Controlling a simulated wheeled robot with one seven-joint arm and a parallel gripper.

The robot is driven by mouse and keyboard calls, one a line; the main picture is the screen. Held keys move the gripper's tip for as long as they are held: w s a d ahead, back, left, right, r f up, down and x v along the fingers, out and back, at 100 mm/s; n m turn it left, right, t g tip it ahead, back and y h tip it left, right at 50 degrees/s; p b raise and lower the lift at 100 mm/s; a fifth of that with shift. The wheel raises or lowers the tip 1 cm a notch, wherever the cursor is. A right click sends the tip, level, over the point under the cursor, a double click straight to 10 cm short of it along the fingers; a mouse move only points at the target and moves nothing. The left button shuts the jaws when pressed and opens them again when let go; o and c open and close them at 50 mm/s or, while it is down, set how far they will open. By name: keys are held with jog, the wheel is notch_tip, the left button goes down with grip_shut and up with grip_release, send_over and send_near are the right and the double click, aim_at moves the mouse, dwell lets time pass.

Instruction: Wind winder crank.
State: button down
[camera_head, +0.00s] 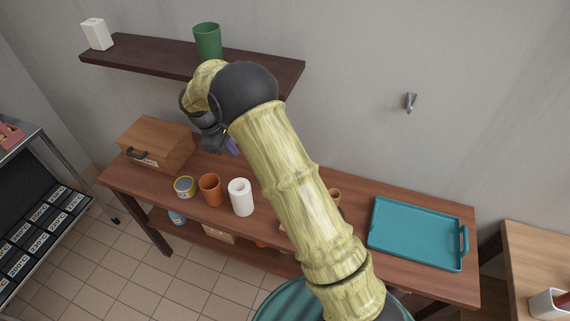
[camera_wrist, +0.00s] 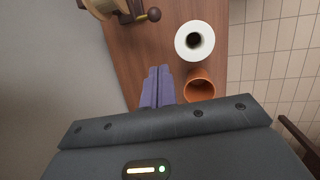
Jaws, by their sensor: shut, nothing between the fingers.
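The winder (camera_wrist: 108,8) is cut off by the top edge of the wrist view. My gripper (camera_wrist: 158,72) has purple fingers, pressed together and empty. They are over the wooden bench, apart from the crank, which is up and slightly left of them in the wrist view. In the head view the gripper (camera_head: 232,147) is above the bench's back part, right of the wooden box. There my arm covers most or all of the winder.
A white roll (camera_wrist: 194,40) and an orange cup (camera_wrist: 199,88) stand close beside the fingers. A can (camera_head: 184,187), a wooden box (camera_head: 157,146) and a teal tray (camera_head: 415,232) also sit on the bench (camera_head: 130,184). A shelf (camera_head: 150,53) with a green cup (camera_head: 207,40) hangs above.

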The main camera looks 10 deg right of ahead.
jog(key=s+d+r+m+y, duration=0.1)
jog(key=s+d+m, duration=0.3)
jog(key=s, duration=0.4)
jog(key=s+d+r+m+t+y, duration=0.1)
jog(key=s+d+r+m, duration=0.3)
jog(key=s+d, duration=0.3)
jog(key=s+d+r+m+t+y, duration=0.1)
jog(key=s+d+r+m, duration=0.2)
jog(key=s, duration=0.7)
jog(key=shift+s+d+r+m+y, duration=0.15)
jog(key=shift+s+d+m+y, duration=0.2)
jog(key=shift+d, duration=0.9)
